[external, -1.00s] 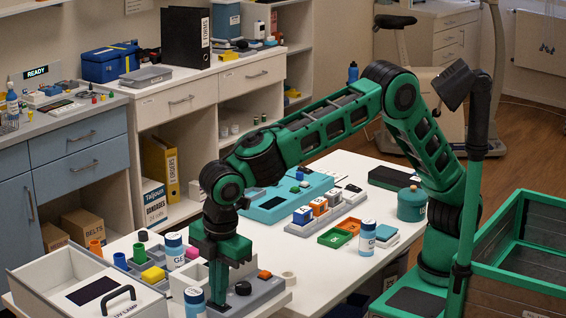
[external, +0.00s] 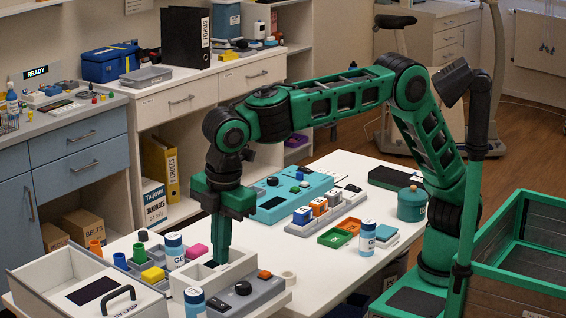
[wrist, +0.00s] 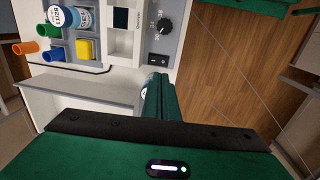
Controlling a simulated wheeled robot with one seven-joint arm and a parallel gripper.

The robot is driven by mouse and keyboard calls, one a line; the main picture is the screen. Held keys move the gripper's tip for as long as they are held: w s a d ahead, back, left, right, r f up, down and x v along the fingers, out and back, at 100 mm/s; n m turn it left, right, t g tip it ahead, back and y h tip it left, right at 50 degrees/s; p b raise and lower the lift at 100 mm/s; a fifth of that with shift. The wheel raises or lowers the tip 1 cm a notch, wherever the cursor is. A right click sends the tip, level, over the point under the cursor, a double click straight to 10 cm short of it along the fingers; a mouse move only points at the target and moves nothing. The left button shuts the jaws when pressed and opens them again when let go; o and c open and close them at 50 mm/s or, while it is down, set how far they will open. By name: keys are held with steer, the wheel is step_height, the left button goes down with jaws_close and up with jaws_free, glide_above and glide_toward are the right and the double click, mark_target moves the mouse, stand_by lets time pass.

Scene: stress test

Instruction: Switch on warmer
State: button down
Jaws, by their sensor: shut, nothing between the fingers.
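The likely warmer is a white unit with a grey control panel (external: 262,290) at the table's front; its label is too small to read. The panel carries a round black dial (wrist: 163,25) and a black rocker switch (wrist: 152,58) with pale marks; I cannot tell which side is pressed. A dark window (wrist: 121,18) sits on the white part. My gripper (external: 221,262) is shut and empty, pointing down above the unit. In the wrist view its fingertips (wrist: 158,80) appear just below the switch, apart from it as far as I can tell.
Left of the unit are a grey tray with coloured cups, a yellow cube (external: 153,275) and a labelled bottle (external: 174,250). Another bottle (external: 195,301) stands close in front. A white box with a black handle (external: 119,297) is front left. A teal device (external: 290,196) lies behind.

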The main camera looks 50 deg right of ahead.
mark_target(213, 300)
steer(key=r, duration=0.3)
steer(key=shift+s+r, duration=0.15)
steer(key=shift+s, duration=0.1)
steer(key=shift+w+r, duration=0.1)
steer(key=shift+w, duration=0.6)
steer(key=f, duration=0.4)
steer(key=w+f, duration=0.1)
steer(key=f, duration=0.4)
steer(key=w+f, duration=0.1)
steer(key=f, duration=0.4)
